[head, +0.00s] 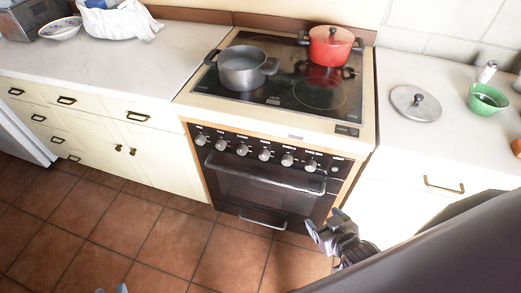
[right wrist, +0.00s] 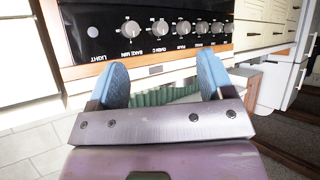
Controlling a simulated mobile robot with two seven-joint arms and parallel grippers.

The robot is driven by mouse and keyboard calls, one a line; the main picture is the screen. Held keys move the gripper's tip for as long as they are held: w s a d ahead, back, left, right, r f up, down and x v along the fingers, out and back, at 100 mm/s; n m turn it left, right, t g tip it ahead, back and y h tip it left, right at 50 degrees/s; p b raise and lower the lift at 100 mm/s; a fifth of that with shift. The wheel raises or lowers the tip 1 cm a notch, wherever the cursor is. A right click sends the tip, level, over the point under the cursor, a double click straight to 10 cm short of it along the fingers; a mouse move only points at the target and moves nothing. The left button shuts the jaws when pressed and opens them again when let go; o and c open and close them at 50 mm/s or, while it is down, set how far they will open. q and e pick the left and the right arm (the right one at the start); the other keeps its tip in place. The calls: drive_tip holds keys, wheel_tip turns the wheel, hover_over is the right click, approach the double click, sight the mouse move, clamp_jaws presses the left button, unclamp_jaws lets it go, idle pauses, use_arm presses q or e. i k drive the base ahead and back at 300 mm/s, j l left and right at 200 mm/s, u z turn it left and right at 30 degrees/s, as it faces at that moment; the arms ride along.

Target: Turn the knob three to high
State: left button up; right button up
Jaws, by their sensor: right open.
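A row of several round grey knobs runs along the black front panel (head: 262,150) of the oven. Counted from the left in the head view, the third knob (head: 242,149) sits near the middle of the row. My right gripper (head: 316,232) is open and empty, low in front of the oven's right side, apart from the knobs. In the right wrist view its blue fingertips (right wrist: 161,80) are spread, and the panel labels appear upside down beyond them. The nearest knob there (right wrist: 131,32) is at the light end. Small blue tips of my left gripper (head: 112,288) show at the bottom edge.
The oven handle (head: 265,174) sticks out below the knobs. A grey pot (head: 242,70) and a red pot (head: 330,46) stand on the black cooktop. A lid (head: 415,104) and green bowl (head: 487,99) are on the right counter. The tiled floor in front is clear.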

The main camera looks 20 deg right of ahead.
sight(242, 149)
drive_tip(key=j+z, duration=0.15)
drive_tip(key=z, duration=0.25)
drive_tip(key=i+j+z, duration=0.1)
drive_tip(key=z, duration=0.3)
drive_tip(key=k+j+z, duration=0.1)
drive_tip(key=j+z, duration=0.25)
drive_tip(key=j, duration=1.25)
drive_tip(key=k+j+z, duration=0.15)
drive_tip(key=j, duration=0.55)
drive_tip(key=i, duration=0.05)
